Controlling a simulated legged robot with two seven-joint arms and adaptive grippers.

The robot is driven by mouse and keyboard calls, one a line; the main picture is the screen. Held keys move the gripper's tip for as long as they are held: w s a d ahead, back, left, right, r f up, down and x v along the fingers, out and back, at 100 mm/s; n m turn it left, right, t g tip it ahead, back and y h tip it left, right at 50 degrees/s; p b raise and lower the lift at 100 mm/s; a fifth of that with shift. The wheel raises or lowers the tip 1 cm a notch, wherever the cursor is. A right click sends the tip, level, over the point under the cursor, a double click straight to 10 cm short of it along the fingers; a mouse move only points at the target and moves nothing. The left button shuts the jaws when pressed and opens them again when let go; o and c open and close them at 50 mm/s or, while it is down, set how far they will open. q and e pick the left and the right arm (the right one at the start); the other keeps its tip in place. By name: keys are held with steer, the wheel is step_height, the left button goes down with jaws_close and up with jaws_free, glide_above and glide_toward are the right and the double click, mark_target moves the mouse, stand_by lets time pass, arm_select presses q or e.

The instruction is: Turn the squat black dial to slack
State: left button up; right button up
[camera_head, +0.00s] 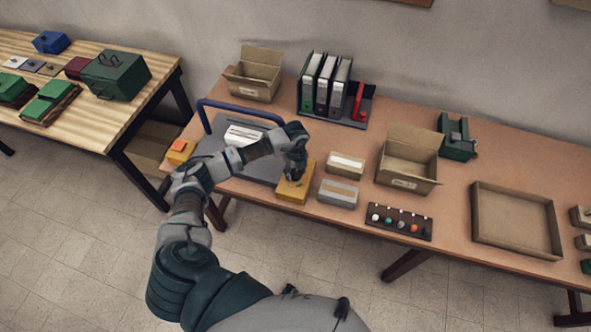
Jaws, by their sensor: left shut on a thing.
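My left gripper (294,176) points down onto the top of a yellow box (297,193) near the front edge of the brown table. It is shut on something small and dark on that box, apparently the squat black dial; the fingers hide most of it. The dial's marks and setting cannot be read from here. My right gripper is not in view.
Beside the yellow box are a beige box (345,164) and a grey box (338,194). A dark strip with several coloured knobs (398,222), an open carton (405,172) and a shallow tray (515,222) stand further right. Binders (325,86) stand behind.

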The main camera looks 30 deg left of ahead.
mark_target(295, 171)
arm_select(q)
steer(key=shift+w+a+r+n, duration=0.15)
steer(key=shift+w+r+n, duration=0.15)
steer(key=shift+n, duration=0.3)
steer(key=o, duration=1)
steer(key=shift+o, duration=0.8)
steer(key=shift+s+f, duration=0.1)
steer(key=shift+f, duration=0.15)
step_height(295, 171, up, 12)
steer(key=shift+f, duration=0.1)
